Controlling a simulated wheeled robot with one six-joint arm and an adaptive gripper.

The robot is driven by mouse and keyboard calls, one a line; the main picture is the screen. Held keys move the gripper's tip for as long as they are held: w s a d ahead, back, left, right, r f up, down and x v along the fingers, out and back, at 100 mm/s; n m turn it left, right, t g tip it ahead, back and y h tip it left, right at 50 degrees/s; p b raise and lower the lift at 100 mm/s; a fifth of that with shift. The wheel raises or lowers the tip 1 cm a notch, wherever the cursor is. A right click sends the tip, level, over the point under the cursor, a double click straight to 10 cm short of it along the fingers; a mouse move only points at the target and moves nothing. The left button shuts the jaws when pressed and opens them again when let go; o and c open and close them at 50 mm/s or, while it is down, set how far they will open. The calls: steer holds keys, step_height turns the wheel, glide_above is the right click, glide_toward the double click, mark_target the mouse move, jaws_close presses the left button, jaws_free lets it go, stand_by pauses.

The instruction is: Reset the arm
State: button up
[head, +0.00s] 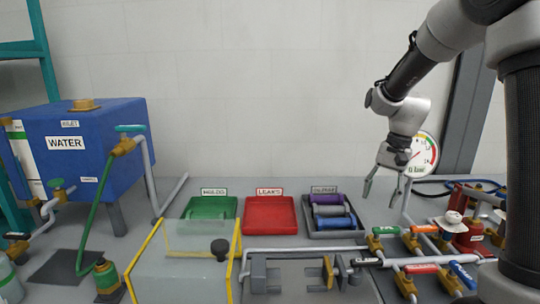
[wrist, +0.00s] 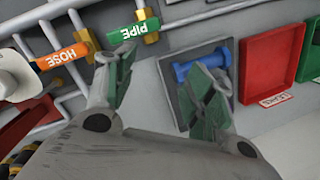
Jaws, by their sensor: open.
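My gripper (head: 383,185) hangs from my arm at the right in the head view, in front of a round pressure gauge (head: 424,155). Its two fingers are spread apart with nothing between them. In the wrist view my gripper (wrist: 165,85) also shows open, its green-padded fingers over the skid. It is above the bench, to the right of a dark tray (head: 336,228) that holds a purple, a grey and a blue cylinder (head: 335,223). The fingers and my wrist hide part of the tray in the wrist view.
A red tray (head: 270,215) and a green tray (head: 210,209) stand left of the dark tray. Pipes with coloured valve handles (head: 422,268) crowd the right front. A yellow-edged clear box (head: 185,265) stands front left, near a blue water tank (head: 75,165).

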steer(key=s+d+r+n+t, duration=0.1)
steer(key=s+r+n, duration=0.1)
steer(key=s, duration=0.6)
steer(key=s+d+r+n+t+h, duration=0.1)
steer(key=s+d+r+n+t, duration=0.1)
steer(key=s+r, duration=0.3)
steer(key=s+d+r+n+t+h, duration=0.1)
steer(key=s+d+r+n+t, duration=0.1)
steer(key=s, duration=0.8)
steer(key=shift+s+r+n, duration=0.3)
steer(key=shift+s+r, duration=0.05)
steer(key=shift+r, duration=0.35)
